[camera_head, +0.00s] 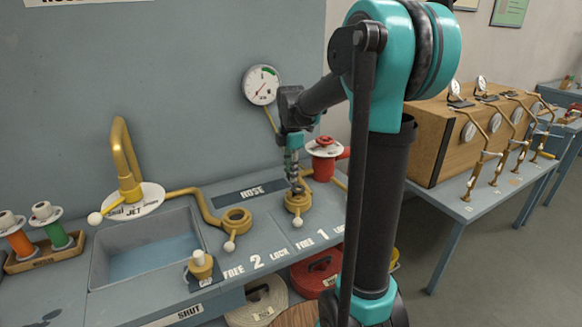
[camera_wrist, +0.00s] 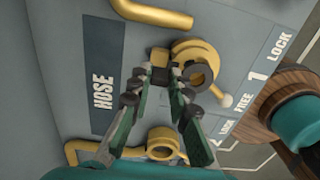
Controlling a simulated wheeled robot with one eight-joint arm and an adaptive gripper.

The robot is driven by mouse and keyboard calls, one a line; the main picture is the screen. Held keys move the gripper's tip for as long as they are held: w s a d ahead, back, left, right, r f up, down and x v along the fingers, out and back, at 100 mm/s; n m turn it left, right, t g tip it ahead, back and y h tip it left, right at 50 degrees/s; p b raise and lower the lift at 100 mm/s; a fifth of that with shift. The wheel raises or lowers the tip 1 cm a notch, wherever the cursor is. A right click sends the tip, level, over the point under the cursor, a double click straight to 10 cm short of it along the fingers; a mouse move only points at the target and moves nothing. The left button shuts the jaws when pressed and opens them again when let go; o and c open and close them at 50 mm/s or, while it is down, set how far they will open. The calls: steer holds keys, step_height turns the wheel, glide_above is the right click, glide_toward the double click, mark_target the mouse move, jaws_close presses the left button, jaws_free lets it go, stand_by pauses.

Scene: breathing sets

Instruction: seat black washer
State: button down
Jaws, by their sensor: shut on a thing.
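My gripper (camera_head: 295,186) is low over the brass ring fitting (camera_head: 300,206) beside the number 1 on the bench. I cannot tell whether the piece touches the fitting. In the head view the fingers hide the washer.
A second brass ring fitting (camera_head: 237,221) stands by the number 2. A sink (camera_head: 150,246) and brass faucet (camera_head: 124,160) are to the left. A red valve (camera_head: 324,160) stands behind my gripper. A round gauge (camera_head: 261,85) hangs on the wall. A wooden cabinet (camera_head: 436,146) is at right.

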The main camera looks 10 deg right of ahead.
steer(key=shift+f, duration=0.4)
steer(key=shift+f, duration=1.05)
stand_by(1.1)
steer(key=c, duration=1.3)
jaws_free()
steer(key=shift+f, duration=0.1)
steer(key=shift+c, duration=0.2)
step_height(320, 180, up, 12)
steer(key=shift+r, duration=0.1)
